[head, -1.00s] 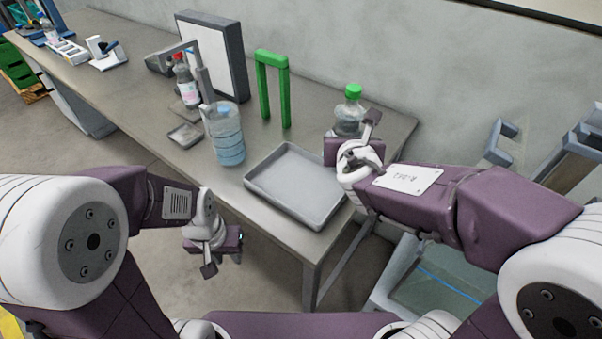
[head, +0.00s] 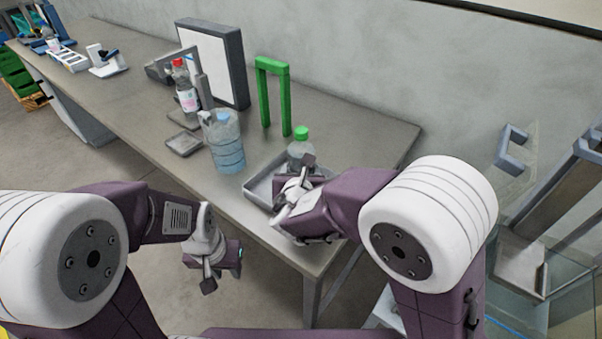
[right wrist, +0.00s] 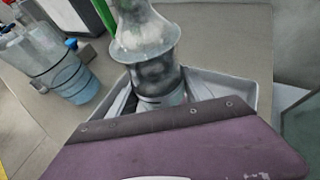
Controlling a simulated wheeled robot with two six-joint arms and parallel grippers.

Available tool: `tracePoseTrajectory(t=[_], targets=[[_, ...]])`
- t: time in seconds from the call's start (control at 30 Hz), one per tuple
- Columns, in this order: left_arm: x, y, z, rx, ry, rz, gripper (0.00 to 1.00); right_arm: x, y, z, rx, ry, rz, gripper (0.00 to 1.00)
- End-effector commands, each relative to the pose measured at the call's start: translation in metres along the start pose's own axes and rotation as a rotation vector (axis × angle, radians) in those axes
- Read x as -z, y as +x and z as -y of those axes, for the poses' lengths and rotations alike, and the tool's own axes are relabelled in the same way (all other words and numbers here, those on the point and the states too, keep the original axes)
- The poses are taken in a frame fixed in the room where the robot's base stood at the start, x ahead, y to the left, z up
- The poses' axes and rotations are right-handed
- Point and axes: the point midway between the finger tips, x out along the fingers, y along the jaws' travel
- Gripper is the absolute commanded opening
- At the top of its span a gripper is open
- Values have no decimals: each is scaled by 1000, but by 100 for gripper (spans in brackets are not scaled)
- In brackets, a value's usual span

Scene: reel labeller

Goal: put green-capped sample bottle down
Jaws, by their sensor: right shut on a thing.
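The green-capped sample bottle (head: 300,150) is clear with greyish contents and stands about upright over the grey tray (head: 257,188). My right gripper (head: 302,172) is shut on it, and the gripper and arm hide its lower part. In the right wrist view the bottle (right wrist: 147,45) is in front of the gripper, with the tray's walls (right wrist: 222,85) around its lower end; I cannot tell whether its base touches the tray floor. My left gripper (head: 224,272) is open and empty, in front of the table edge.
A large blue-tinted clear container (head: 225,145) stands left of the tray. A red-capped bottle (head: 186,95), a small dish (head: 184,144) and a green frame (head: 262,95) stand farther back. The table's right back corner (head: 385,140) is clear.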

Motion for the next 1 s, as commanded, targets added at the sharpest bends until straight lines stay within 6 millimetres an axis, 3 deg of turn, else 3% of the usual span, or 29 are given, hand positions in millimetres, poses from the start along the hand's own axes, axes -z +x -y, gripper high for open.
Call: tracePoseTrajectory(t=[0.2,0.23,0.3,0.67,0.77,1.0], targets=[[0,2,0,0,0,0,32,1,1,0,0,1,1,0],[0,1,0,0,0,0,32,1,0,0,0,0,-2,66],[0,0,0,0,0,0,32,1,0,0,0,0,-2,80],[0,-2,0,0,0,0,32,-2,-5,0,-2,0,-1,80],[0,-4,0,0,0,0,32,-2,-21,-1,-5,0,0,80],[2,-16,0,0,0,0,32,-4,-80,-1,-7,-1,0,80]])
